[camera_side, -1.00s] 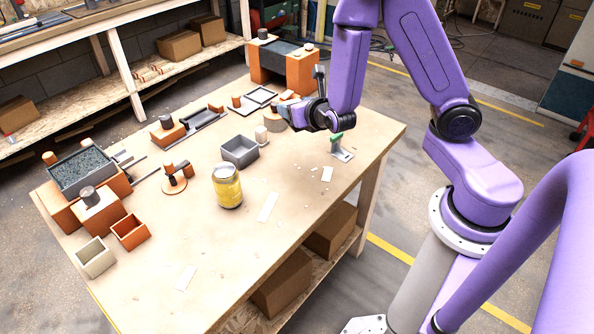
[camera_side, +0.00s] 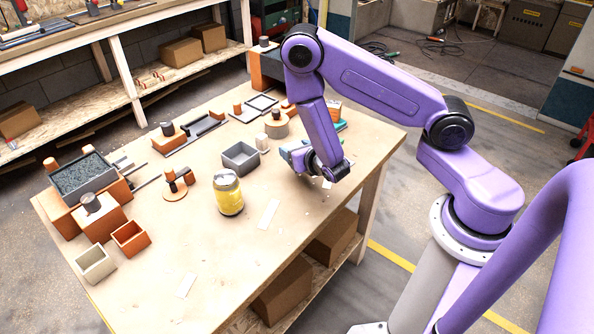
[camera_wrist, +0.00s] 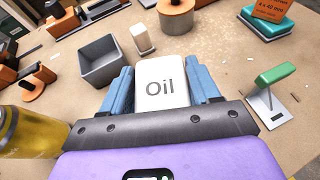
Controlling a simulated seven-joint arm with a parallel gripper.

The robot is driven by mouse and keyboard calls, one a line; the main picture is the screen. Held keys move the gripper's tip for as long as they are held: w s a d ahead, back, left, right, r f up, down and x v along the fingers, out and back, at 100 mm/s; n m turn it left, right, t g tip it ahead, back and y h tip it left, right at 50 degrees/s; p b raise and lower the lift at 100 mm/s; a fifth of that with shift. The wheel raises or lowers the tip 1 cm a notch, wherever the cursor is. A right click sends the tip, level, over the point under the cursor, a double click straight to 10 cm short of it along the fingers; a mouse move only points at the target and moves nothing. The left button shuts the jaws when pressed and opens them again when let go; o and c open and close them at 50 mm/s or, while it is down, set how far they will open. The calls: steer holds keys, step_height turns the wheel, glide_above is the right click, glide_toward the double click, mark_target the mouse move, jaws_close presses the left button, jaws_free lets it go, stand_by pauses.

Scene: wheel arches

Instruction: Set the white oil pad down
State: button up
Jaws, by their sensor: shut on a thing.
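The white oil pad (camera_wrist: 160,90), a pale block marked "Oil", sits between the two blue fingers of my gripper (camera_wrist: 162,85) in the wrist view. The fingers are shut on its left and right sides. In the side view my gripper (camera_side: 296,156) is low over the right part of the table, right of the grey open box (camera_side: 240,157). The pad cannot be made out clearly there, and I cannot tell whether it touches the table.
A yellow jar (camera_side: 228,194) stands to the left of my gripper. A small white block (camera_wrist: 143,39) stands beside the grey box. A green-handled tool (camera_wrist: 272,82) is close on the right. The table front is mostly clear.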

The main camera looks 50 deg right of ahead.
mark_target(297, 176)
steer(key=shift+f, duration=3.05)
steer(key=shift+f, duration=0.15)
steer(key=o, duration=1.1)
